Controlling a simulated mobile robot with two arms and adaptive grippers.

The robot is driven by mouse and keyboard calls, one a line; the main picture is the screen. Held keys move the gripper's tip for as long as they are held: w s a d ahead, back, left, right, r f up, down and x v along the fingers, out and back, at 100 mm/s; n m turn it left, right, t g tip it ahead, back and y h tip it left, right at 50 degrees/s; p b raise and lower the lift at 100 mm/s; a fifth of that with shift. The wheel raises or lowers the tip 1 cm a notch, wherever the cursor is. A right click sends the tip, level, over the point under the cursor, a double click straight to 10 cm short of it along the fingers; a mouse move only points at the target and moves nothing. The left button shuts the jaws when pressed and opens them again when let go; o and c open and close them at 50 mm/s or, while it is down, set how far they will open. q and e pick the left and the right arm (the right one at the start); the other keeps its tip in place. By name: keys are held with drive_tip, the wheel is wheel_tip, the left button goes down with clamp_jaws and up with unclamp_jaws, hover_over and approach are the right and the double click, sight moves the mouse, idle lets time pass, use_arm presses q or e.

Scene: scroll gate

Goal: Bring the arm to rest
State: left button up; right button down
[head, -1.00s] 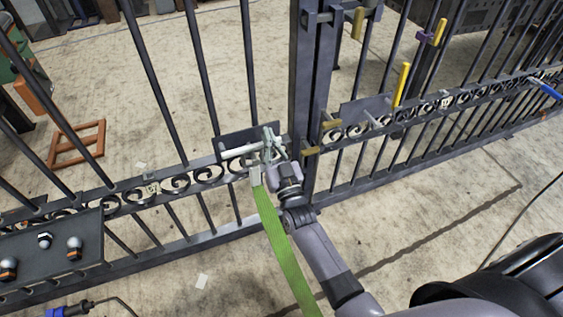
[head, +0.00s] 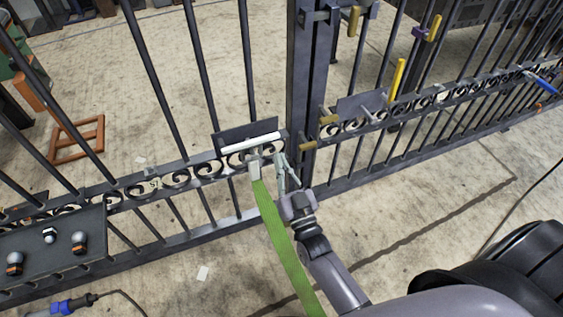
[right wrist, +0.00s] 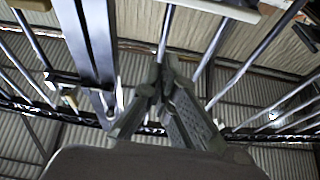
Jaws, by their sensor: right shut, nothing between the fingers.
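My right arm comes in from the lower right in the head view. My right gripper (head: 279,158) is shut and empty, its fingertips in front of the dark scroll gate (head: 190,160), just right of a pale strap clip. It sits a little below the white bar handle (head: 250,143) on the gate's dark plate and looks apart from it. In the right wrist view the shut fingers (right wrist: 167,72) meet at their tips with nothing between them, and gate bars rise behind. My left gripper is not in view.
A green strap (head: 282,245) hangs from the clip beside my right gripper. A dark post (head: 306,90) with brass-coloured latch parts stands to the right. A dark shelf (head: 60,235) with small knobs is at left. Open floor lies below the gate.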

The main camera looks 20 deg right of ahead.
drive_tip(key=shift+f, duration=0.1)
idle(0.3)
